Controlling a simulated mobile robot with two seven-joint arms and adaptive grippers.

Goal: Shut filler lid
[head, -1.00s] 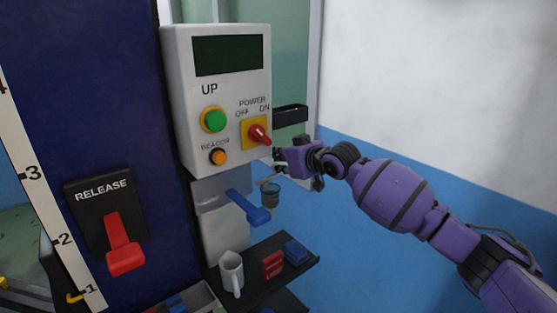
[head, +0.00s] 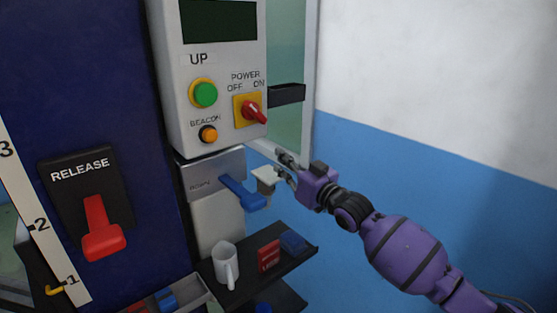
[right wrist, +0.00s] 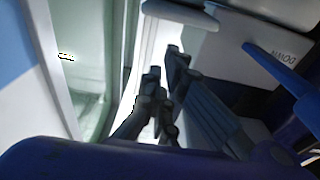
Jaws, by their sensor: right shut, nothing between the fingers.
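A small pale piece (head: 265,176), perhaps the filler lid, shows between the blue lever and my right gripper in the head view. I cannot tell for sure that it is the lid, or whether it is open. A pale rounded piece (right wrist: 180,13) at the top of the right wrist view may be the same thing. My right gripper (head: 281,166) is shut and empty, just right of the pale piece; I cannot tell if they touch. Its dark fingers (right wrist: 162,65) also show in the right wrist view. My left gripper is out of view.
A blue lever (head: 241,194) marked DOWN sticks out from a grey plate close by. The control box (head: 222,95) with a red power switch (head: 254,111) is above. A red release handle (head: 102,230) is at left.

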